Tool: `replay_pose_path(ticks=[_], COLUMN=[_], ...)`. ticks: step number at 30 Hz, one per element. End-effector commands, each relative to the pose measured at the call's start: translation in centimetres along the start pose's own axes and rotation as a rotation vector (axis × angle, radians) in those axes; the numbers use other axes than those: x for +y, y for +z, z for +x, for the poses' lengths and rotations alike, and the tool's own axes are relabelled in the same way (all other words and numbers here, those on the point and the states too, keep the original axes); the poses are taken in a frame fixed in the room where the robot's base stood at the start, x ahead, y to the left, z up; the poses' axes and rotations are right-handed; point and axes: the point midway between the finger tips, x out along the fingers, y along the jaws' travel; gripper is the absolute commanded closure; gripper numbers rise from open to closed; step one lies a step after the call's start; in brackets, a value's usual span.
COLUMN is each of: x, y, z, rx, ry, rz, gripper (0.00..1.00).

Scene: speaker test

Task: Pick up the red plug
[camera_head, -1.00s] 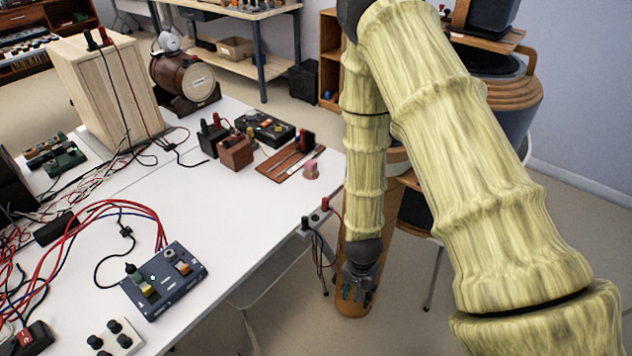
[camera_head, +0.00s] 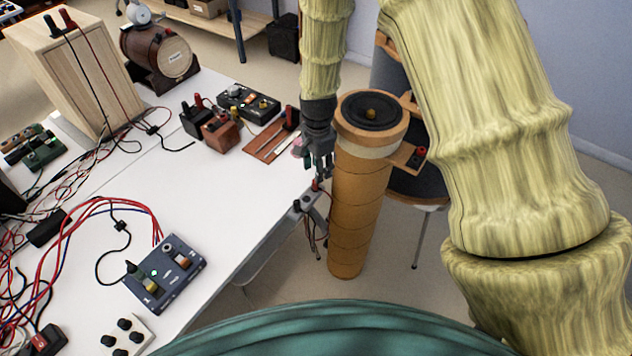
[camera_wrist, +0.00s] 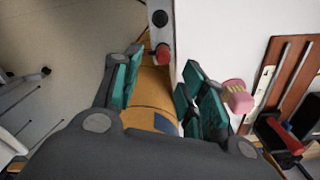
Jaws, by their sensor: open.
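The red plug (camera_head: 316,186) stands on a small grey terminal strip (camera_head: 311,199) at the table's right edge, with a black plug (camera_head: 297,206) beside it. My gripper (camera_head: 320,170) is just above the red plug, pointing down, open and empty. In the wrist view the red plug (camera_wrist: 163,54) appears between the tips of the open teal-padded fingers (camera_wrist: 160,70), and the black plug (camera_wrist: 160,18) lies beyond it. I cannot tell the exact gap between fingertips and plug.
A tan cylindrical speaker column (camera_head: 360,200) stands close to the right of my gripper. A pink block (camera_wrist: 237,97) and a brown board (camera_head: 266,140) lie on the white table (camera_head: 230,205) near the gripper. Thin leads hang below the strip.

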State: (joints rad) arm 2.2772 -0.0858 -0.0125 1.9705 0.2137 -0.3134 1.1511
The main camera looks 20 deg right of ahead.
Motion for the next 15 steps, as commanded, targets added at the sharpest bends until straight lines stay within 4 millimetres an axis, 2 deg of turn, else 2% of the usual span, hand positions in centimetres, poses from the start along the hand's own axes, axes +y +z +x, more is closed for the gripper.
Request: replay_pose_path(ticks=[4,15], x=[0.0,0.0], y=[0.0,0.0], z=[1.4,3.0], rx=[0.0,0.0], ry=[0.001,0.0], rz=[0.001,0.004], gripper=[0.58,0.58])
